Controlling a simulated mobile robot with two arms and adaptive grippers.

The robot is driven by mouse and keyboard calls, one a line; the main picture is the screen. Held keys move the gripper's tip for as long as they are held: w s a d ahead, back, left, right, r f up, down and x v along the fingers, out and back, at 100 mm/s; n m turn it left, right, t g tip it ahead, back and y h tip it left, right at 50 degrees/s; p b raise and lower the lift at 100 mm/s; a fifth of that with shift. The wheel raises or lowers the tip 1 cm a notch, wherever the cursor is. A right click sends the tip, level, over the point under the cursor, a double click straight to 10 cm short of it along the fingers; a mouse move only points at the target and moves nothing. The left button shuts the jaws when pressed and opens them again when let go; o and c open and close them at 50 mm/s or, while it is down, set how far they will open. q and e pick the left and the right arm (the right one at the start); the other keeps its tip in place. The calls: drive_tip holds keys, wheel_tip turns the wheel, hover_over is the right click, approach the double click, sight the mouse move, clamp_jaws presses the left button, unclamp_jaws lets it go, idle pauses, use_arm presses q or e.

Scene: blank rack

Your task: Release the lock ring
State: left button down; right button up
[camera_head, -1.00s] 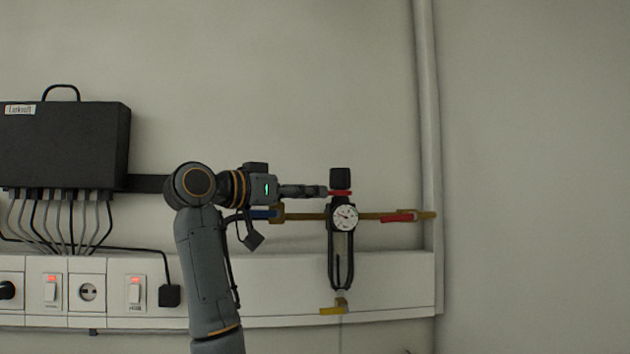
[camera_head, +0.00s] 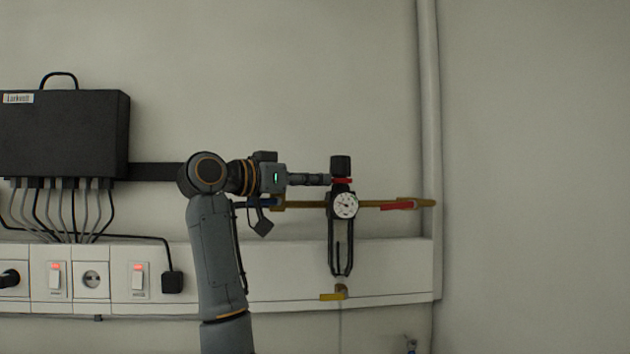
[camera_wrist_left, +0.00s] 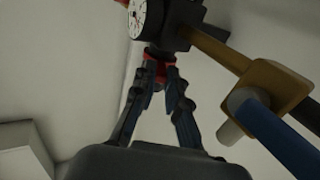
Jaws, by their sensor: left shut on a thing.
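A regulator hangs on a brass pipe (camera_head: 385,204) on the wall, with a black knob (camera_head: 341,165) on top and a round white gauge (camera_head: 345,205) in front. The red lock ring (camera_head: 343,181) sits just under the knob. My left gripper (camera_head: 327,179) comes in level from the left and is shut on the ring's near side. In the left wrist view its two fingers meet at the red ring (camera_wrist_left: 161,56), below the dark regulator body. The far side of the ring is hidden there. My right gripper is in neither view.
A blue valve handle (camera_head: 266,202) lies on the pipe just below my left wrist; a red handle (camera_head: 397,206) is to the right. A yellow handle (camera_head: 333,296) is below the regulator. A black box (camera_head: 65,133) with several cables is at left. The upper wall is clear.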

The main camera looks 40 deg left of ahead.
use_arm(q)
drive_tip(key=shift+w+a+r+m+g+h, duration=0.1)
drive_tip(key=shift+a+m+g+h, duration=0.15)
drive_tip(key=shift+m+h, duration=0.45)
drive_tip(key=shift+a+m+g+h, duration=0.15)
drive_tip(key=shift+a+m+h, duration=0.25)
drive_tip(key=shift+h, duration=0.6)
drive_tip(key=shift+d, duration=0.1)
drive_tip(key=c, duration=1.4)
unclamp_jaws()
drive_tip(key=shift+o, duration=0.2)
drive_tip(key=shift+d, duration=0.1)
drive_tip(key=shift+y, duration=0.5)
